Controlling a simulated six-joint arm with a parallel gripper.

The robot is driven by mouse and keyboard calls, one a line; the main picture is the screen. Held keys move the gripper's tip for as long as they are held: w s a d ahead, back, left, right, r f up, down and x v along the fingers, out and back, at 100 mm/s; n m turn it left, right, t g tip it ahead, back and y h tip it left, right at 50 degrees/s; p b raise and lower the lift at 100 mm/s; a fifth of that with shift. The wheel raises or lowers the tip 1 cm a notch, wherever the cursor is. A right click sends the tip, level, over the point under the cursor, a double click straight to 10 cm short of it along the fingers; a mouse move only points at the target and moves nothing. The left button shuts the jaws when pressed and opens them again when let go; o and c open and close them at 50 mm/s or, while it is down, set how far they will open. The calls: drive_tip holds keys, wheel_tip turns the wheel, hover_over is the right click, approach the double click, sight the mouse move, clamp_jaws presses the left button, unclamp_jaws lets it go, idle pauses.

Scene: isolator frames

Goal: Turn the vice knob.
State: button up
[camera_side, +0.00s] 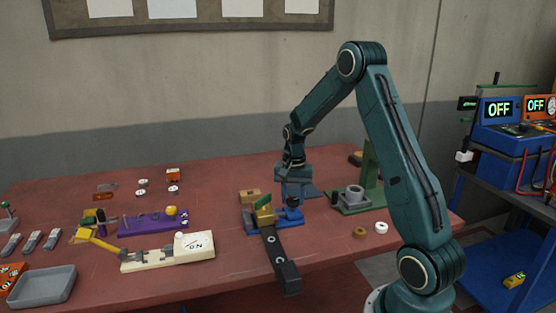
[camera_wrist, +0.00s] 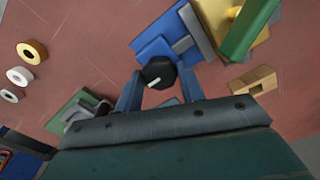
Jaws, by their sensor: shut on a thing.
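The vice has a blue base (camera_side: 315,219) and stands near the middle of the table. It also shows in the wrist view as a blue body (camera_wrist: 155,45) with grey jaws. The vice knob (camera_wrist: 157,72) is dark with a white mark. It sits between the two fingers of my gripper (camera_wrist: 160,82), which is shut on it. In the side view my gripper (camera_side: 293,194) points down at the right end of the vice, and it partly hides the knob. A gold block with a green piece (camera_wrist: 247,30) is at the vice's jaws.
A dark bar (camera_side: 277,256) runs from the vice toward the front table edge. A green stand (camera_side: 371,178) with a grey cup is to the right. Small rings (camera_side: 381,227) lie in front of it. A cream gauge board (camera_side: 150,256) and purple rack (camera_side: 140,224) are left.

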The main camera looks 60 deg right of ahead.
sight(293, 200)
idle(0.4)
drive_tip(key=o, duration=1)
drive_tip(key=shift+r, duration=0.15)
wheel_tip(293, 200, up, 14)
drive_tip(key=shift+f, duration=0.2)
